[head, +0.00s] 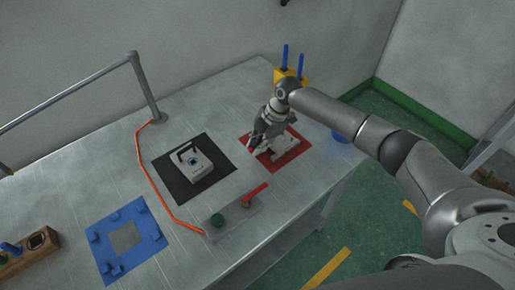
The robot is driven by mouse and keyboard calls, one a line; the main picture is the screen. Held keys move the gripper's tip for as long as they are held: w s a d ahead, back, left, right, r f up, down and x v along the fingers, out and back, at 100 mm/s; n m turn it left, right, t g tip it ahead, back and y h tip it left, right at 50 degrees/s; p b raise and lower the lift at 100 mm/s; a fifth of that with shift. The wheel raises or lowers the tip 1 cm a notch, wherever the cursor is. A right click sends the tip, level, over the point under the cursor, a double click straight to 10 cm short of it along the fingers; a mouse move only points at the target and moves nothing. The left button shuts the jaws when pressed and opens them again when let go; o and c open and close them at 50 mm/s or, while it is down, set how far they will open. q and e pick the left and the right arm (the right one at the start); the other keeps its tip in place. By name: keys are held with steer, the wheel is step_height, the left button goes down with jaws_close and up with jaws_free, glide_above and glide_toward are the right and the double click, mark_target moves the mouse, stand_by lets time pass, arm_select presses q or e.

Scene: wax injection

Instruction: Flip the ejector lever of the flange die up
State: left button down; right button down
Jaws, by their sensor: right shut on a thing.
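A pale grey die (283,150) lies on a red mat (300,153) at the right of the table; my right arm partly covers it. My right gripper (257,146) points down at the left side of this die and is shut on a small part there, apparently its lever. The part is too small and covered to tell its angle. Another grey die (196,166) with a dark bent bar on top sits on a black mat (222,165) to the left. No label shows which one is the flange die. My left gripper is out of view.
A blue fixture plate (103,258), a wooden block (38,243) and an orange cable (153,197) lie to the left. A yellow holder (287,75) with blue rods stands behind.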

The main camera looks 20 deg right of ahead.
steer(key=shift+w+d+r+g+y+b, duration=0.1)
steer(key=shift+d+g+y+b, duration=0.2)
steer(key=shift+y+b, duration=0.85)
steer(key=shift+r+b, duration=0.2)
steer(key=shift+b, duration=0.15)
steer(key=c, duration=1.4)
jaws_free()
steer(key=shift+r, duration=0.1)
steer(key=v, duration=1.1)
steer(key=shift+w+d+r, duration=0.1)
steer(key=shift+d+r, duration=0.2)
